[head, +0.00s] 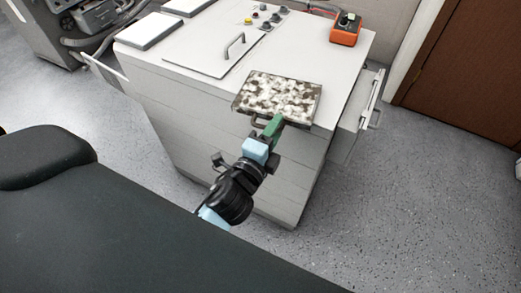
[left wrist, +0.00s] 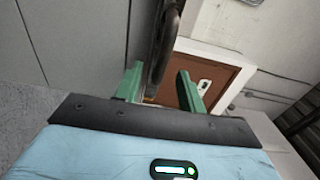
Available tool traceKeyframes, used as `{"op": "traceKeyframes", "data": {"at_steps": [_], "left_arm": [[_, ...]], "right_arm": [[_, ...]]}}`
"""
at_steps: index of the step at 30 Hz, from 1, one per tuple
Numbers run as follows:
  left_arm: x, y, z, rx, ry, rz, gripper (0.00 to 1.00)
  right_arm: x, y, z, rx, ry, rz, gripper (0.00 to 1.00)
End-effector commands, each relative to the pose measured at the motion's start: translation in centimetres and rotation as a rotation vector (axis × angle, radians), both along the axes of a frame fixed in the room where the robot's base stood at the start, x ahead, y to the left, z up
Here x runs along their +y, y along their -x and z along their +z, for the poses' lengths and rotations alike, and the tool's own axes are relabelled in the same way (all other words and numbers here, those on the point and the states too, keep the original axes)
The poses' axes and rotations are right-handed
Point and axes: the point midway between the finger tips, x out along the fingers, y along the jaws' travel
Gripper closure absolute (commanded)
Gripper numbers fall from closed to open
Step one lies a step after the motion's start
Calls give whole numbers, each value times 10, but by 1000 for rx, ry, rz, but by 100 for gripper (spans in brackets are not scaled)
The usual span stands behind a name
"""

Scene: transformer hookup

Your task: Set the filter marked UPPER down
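A flat square filter (head: 277,98) with a mottled grey-white and brown face shows in the head view, face up, at the front edge of the white cabinet top. Its near part sticks out past that edge. I cannot read any marking on it, nor tell whether it touches the cabinet. My left gripper (head: 273,125) has green fingers at the filter's near edge, shut on a dark handle or rim there. In the left wrist view the dark part of the filter (left wrist: 164,45) stands edge-on between the fingers of my left gripper (left wrist: 160,78). My right gripper is not in view.
The white cabinet (head: 200,100) has a lid with a handle (head: 234,45), knobs (head: 265,15) at the back, and an orange device (head: 345,29) at the back right. A side handle (head: 373,107) juts out on the right.

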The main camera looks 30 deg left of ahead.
Motion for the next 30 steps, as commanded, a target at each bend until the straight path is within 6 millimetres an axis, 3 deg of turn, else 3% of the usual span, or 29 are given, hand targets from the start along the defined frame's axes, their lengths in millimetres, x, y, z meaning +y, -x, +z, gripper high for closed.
{"op": "traceKeyframes", "data": {"at_steps": [6,12,18,30], "left_arm": [[1,43,-3,5,1,0,60],[2,69,-2,3,0,0,60],[3,79,-1,1,0,1,60],[3,80,0,0,-1,0,60]], "right_arm": [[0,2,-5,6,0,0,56],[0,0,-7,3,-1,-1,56],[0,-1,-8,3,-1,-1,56],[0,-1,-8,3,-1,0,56]]}}
